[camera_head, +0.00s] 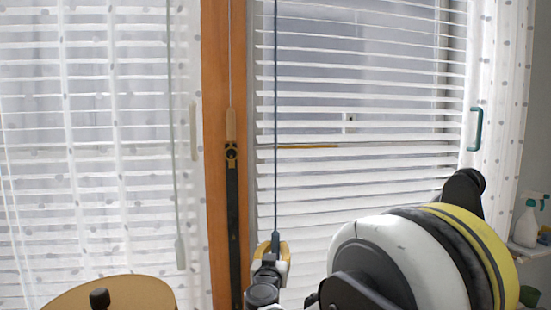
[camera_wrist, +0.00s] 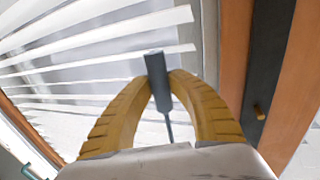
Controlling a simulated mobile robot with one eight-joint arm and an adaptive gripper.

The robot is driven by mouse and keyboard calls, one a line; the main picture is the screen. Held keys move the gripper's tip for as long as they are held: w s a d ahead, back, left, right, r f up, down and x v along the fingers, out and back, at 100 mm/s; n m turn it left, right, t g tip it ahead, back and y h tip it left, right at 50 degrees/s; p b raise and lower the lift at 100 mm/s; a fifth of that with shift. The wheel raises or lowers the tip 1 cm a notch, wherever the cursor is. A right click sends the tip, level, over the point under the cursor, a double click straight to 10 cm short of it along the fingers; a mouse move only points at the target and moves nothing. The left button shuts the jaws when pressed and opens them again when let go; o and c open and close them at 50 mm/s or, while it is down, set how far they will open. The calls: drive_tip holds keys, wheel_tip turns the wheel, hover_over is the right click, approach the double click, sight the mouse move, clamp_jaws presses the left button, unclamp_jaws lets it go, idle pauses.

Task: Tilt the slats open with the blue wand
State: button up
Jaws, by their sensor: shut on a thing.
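The blue wand (camera_head: 276,150) hangs almost upright in front of the right-hand white slats (camera_head: 360,181). My gripper (camera_head: 272,250) is shut on the wand's lower end, low in the head view. In the wrist view, the yellow ribbed fingers (camera_wrist: 162,82) close around the wand's thick blue-grey end (camera_wrist: 157,75), and its thin rod shows between them. Grey gaps show between the upper slats; the lower slats look closer together. My arm hides part of the lower right slats.
An orange wooden post (camera_head: 214,150) stands left of the wand, with a wooden cord pull (camera_head: 230,125) before it. A pale wand (camera_head: 179,220) hangs further left. A teal handle (camera_head: 475,128) is at the right, and a spray bottle (camera_head: 527,224) stands on a ledge.

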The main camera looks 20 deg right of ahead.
drive_tip(key=shift+w+a+m+g+h, duration=0.15)
drive_tip(key=shift+m+g+h, duration=0.4)
drive_tip(key=shift+h, duration=0.25)
drive_tip(key=shift+m+g+h+b, duration=0.3)
drive_tip(key=shift+m+g+h, duration=0.7)
drive_tip(key=shift+h, duration=0.2)
drive_tip(key=o, duration=1.5)
drive_tip(key=shift+c, duration=0.2)
drive_tip(key=v, duration=0.7)
drive_tip(key=shift+f, duration=0.1)
